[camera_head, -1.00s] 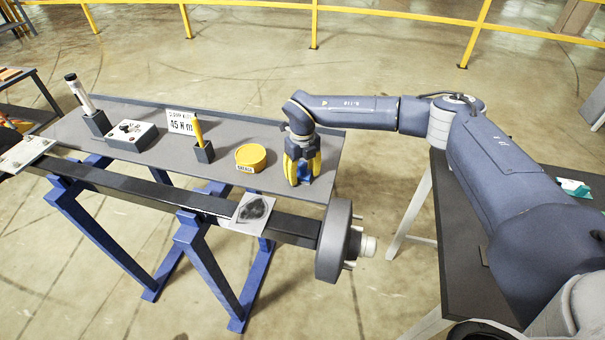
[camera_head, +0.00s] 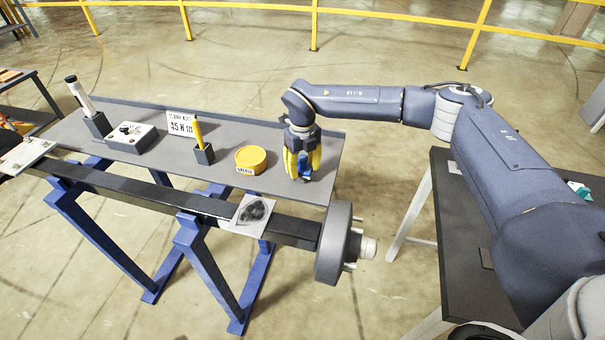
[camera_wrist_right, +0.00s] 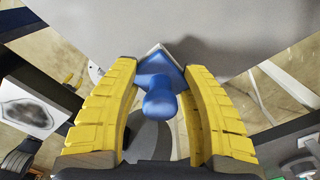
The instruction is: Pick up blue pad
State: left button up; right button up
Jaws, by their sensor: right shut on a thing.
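The blue pad (camera_wrist_right: 160,98) has a rounded knob on top and a flat base with a pale edge. My right gripper (camera_wrist_right: 158,105) has its yellow fingers on both sides of the pad and is shut on it. In the head view the right gripper (camera_head: 301,168) points down at the right end of the grey bench top (camera_head: 225,178), and only a little of the blue pad (camera_head: 303,166) shows between the fingers. I cannot tell whether the pad touches the bench top. My left gripper is not in view.
A yellow grease tin (camera_head: 250,157) stands just left of the right gripper. Further left are a yellow pen in a holder (camera_head: 204,154), a sign (camera_head: 181,122) and a control box (camera_head: 132,137). An axle with a hub (camera_head: 332,242) runs along the front, with a dark-smudged plate (camera_head: 255,211) on it.

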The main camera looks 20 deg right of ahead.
aim_at(302, 157)
notch_tip(302, 157, up, 16)
jog(key=shift+r, duration=0.25)
dwell(0.4)
jog(key=o, duration=0.5)
grip_shut()
jog(key=shift+r, duration=0.1)
